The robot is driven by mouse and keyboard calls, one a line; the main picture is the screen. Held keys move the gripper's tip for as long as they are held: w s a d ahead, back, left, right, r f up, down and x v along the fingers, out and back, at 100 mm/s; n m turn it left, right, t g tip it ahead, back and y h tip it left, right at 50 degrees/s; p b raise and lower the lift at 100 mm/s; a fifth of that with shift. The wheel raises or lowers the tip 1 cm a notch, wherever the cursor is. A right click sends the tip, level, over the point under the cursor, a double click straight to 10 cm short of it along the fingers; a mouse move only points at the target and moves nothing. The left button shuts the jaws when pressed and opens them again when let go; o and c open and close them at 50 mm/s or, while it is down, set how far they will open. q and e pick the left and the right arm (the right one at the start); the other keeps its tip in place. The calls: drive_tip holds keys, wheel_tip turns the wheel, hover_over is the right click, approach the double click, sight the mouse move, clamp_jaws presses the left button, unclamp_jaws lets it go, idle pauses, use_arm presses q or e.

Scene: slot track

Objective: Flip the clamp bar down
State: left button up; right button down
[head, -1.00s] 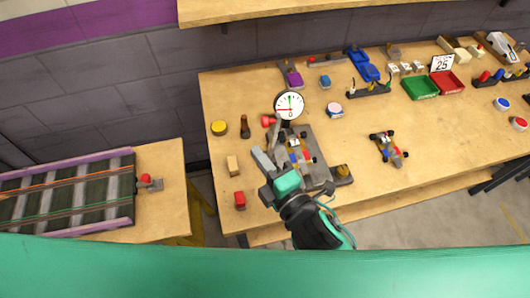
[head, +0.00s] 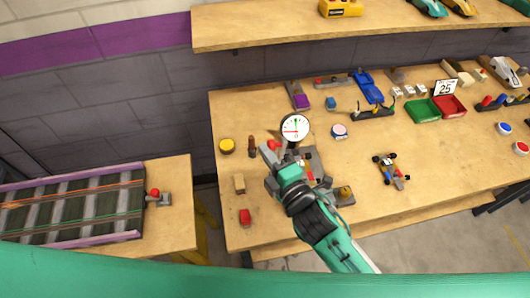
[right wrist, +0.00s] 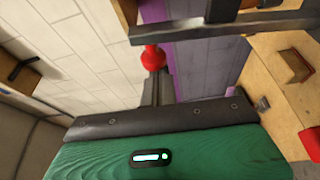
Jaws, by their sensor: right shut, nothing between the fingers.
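The clamp bar (right wrist: 235,24) is a grey bar crossing the upper right of the right wrist view. It stands raised from its grey fixture plate (head: 314,163), which my gripper partly hides in the head view. A red knob (right wrist: 153,57) sticks out from the bar's upper end; it also shows in the head view (head: 274,145). My right gripper (head: 270,163) is shut and empty beside the raised bar. Its fingertips are close to the red knob; I cannot tell whether they touch. My left gripper is out of view.
A dial gauge (head: 295,128) stands just behind the fixture. A toy car (head: 389,170) lies to its right, with green (head: 423,111) and red (head: 449,106) trays farther off. A wooden block (head: 239,183) and red block (head: 245,217) lie left. Table between fixture and car is clear.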

drive_tip(key=shift+d, duration=0.1)
drive_tip(key=w+d+f+m+t+h+b, duration=0.1)
drive_tip(key=w+d+f+m+t+b, duration=0.1)
drive_tip(key=d+m, duration=0.5)
drive_tip(key=w+d+f+m+t+b, duration=0.2)
drive_tip(key=d+f+m+b, duration=0.1)
drive_tip(key=d+m+b, duration=0.2)
drive_tip(key=shift+d+f+m+t+h, duration=0.3)
drive_tip(key=shift+d+f+m+h, duration=0.1)
drive_tip(key=shift+d+m, duration=0.85)
drive_tip(key=shift+r, duration=0.1)
